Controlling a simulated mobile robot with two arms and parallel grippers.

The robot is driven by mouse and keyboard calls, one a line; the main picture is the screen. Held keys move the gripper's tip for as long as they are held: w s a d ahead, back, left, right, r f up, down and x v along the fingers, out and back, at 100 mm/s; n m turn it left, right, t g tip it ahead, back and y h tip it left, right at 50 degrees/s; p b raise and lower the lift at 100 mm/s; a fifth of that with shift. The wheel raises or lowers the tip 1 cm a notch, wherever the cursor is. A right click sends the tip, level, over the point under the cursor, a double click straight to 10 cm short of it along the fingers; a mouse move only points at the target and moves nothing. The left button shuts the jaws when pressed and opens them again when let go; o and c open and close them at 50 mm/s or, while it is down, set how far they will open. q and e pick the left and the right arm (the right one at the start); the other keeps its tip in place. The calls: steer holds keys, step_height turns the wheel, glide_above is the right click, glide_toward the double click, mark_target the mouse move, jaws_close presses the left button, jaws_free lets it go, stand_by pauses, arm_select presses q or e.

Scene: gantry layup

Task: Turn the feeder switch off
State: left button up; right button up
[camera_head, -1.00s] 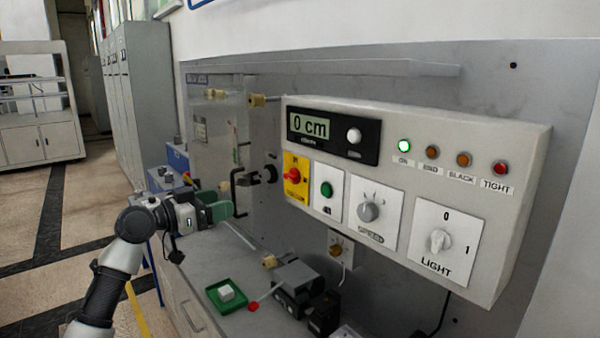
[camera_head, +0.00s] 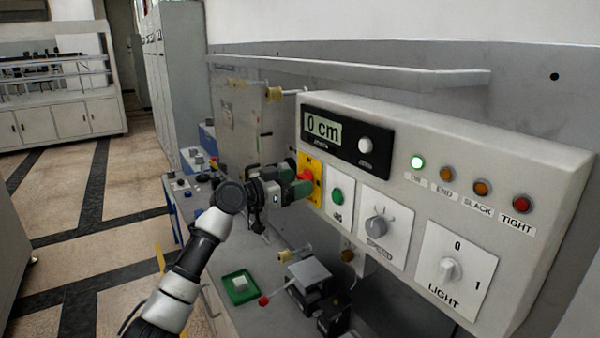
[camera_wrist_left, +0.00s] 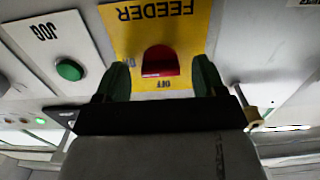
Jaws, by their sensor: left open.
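The feeder switch is a red knob (camera_wrist_left: 160,62) on a yellow plate (camera_wrist_left: 190,28) marked FEEDER and OFF, upside down in the left wrist view. In the head view the yellow plate (camera_head: 317,181) is at the left end of the control panel, with the red knob (camera_head: 306,175) partly hidden by my gripper. My left gripper (camera_head: 303,181) is right in front of it. In the left wrist view the green fingers (camera_wrist_left: 160,78) are apart, one on each side of the knob. Contact cannot be told. My right gripper is not in view.
A green JOG button (camera_head: 337,196), a grey SPEED knob (camera_head: 377,226) and a white LIGHT knob (camera_head: 449,270) sit to the right on the panel (camera_head: 400,130). A display (camera_head: 322,128) reads 0 cm. A green tray (camera_head: 228,296) stands on the bench below.

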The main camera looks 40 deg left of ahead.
arm_select(q)
steer(key=shift+w+d, duration=0.1)
steer(key=shift+w, duration=0.5)
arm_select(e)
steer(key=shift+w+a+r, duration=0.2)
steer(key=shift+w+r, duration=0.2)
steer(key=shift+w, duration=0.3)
arm_select(q)
steer(key=c, duration=0.9)
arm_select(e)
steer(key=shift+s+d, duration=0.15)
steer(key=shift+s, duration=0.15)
